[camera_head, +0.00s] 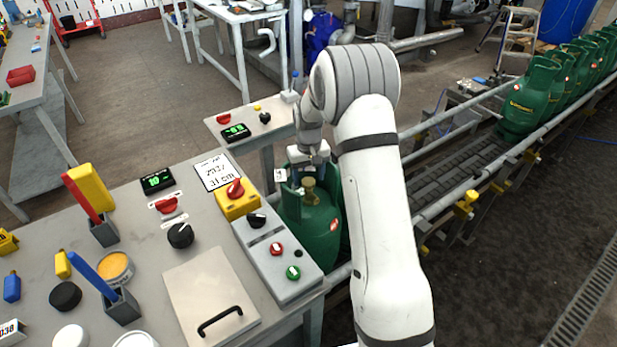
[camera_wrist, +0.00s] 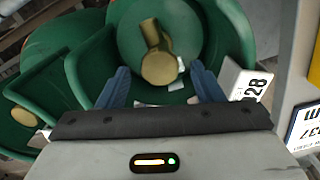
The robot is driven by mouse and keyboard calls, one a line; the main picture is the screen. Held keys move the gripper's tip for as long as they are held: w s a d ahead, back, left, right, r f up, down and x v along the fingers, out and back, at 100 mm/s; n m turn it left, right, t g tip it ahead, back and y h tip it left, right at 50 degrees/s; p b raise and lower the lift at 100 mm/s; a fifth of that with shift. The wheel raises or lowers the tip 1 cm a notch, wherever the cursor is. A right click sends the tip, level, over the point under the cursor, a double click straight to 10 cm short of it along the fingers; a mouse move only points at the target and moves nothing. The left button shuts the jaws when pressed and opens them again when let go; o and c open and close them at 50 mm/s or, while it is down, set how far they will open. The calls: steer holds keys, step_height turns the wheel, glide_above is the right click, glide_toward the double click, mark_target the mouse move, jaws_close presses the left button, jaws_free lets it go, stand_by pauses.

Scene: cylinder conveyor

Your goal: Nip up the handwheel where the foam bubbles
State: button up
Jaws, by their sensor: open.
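A green gas cylinder (camera_head: 308,226) stands on the conveyor beside the workbench. Its brass valve with a round handwheel (camera_wrist: 158,68) shows in the wrist view, inside the cylinder's green collar. My gripper (camera_wrist: 163,84) is open, with one blue finger on each side of the handwheel and nothing between them that I can see held. In the head view my gripper (camera_head: 308,165) is above this cylinder, partly hidden by my arm. A second green cylinder with a brass valve (camera_wrist: 24,116) is at the left in the wrist view. Small pale patches lie near the handwheel; I cannot tell whether they are foam.
The workbench (camera_head: 150,225) carries a control box (camera_head: 277,250), switches and brushes in holders. A white number tag (camera_wrist: 245,80) is right of the fingers. More green cylinders (camera_head: 530,98) stand along the conveyor (camera_head: 450,180) at the upper right. The belt between is clear.

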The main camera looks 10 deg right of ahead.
mark_target(309, 182)
step_height(309, 182, up, 6)
steer(key=shift+r, duration=0.45)
steer(key=shift+s+r, duration=0.1)
steer(key=shift+r, duration=0.1)
steer(key=s+r, duration=0.8)
steer(key=s+r+t, duration=0.1)
steer(key=s+r, duration=0.1)
steer(key=s, duration=1)
steer(key=s+r+m+t, duration=0.1)
steer(key=s+r, duration=0.1)
steer(key=s, duration=1.1)
steer(key=shift+s+r+t, duration=0.2)
steer(key=shift+r+t, duration=0.1)
steer(key=shift+r, duration=0.1)
